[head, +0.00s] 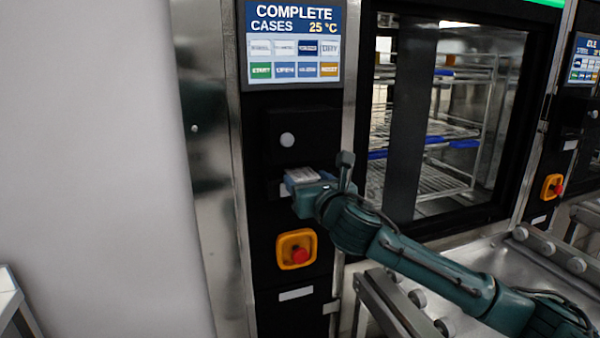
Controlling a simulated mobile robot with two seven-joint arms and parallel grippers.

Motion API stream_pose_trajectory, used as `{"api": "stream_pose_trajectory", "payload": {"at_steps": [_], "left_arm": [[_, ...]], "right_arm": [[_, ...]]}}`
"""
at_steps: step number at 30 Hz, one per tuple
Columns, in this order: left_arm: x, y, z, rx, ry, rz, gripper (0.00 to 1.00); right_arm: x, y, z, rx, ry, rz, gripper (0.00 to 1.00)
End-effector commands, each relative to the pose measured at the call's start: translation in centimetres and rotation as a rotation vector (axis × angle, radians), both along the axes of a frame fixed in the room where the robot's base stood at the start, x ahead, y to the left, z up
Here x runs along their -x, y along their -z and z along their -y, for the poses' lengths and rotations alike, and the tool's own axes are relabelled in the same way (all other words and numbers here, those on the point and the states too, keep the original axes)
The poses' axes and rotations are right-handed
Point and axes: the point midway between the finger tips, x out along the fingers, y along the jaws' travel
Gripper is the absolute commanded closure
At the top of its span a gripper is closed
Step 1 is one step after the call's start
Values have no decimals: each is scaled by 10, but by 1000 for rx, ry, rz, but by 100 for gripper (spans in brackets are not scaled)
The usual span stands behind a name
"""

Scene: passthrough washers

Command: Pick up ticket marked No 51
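A small pale grey-white piece (302,174) shows at the front end of my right gripper (293,184), against the black control column. It looks like a ticket, but no number can be read on it. My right arm comes in from the lower right, and its gripper is up against the column between the round button and the emergency stop. The fingers are small and partly hidden, so I cannot tell whether they are open or shut on the pale piece. My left gripper is not in view.
The washer's display (294,43) reads COMPLETE, CASES, 25 °C. Below it are a round button (287,140) and a red stop button on orange (299,255). The glass door (403,120) shows racks inside. A roller conveyor (480,270) lies at lower right. Grey wall stands left.

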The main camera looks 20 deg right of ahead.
Motion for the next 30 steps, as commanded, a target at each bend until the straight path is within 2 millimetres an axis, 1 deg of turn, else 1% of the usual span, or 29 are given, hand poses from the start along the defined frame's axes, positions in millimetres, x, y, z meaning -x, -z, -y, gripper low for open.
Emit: {"api": "stream_pose_trajectory", "payload": {"at_steps": [1, 2, 10, 21, 26, 30], "left_arm": [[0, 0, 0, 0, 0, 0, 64], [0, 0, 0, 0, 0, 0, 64], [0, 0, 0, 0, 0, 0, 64], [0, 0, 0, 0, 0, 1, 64], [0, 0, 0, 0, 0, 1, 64], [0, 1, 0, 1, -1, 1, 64]], "right_arm": [[0, 0, 0, 0, 0, 0, 43], [0, 0, 0, 0, 0, 0, 45], [0, 0, 0, 0, 0, 0, 67], [1, -3, 0, 0, 0, 1, 69], [16, -2, 1, 1, 0, 0, 69], [37, -1, 2, 2, 0, 0, 69]]}}
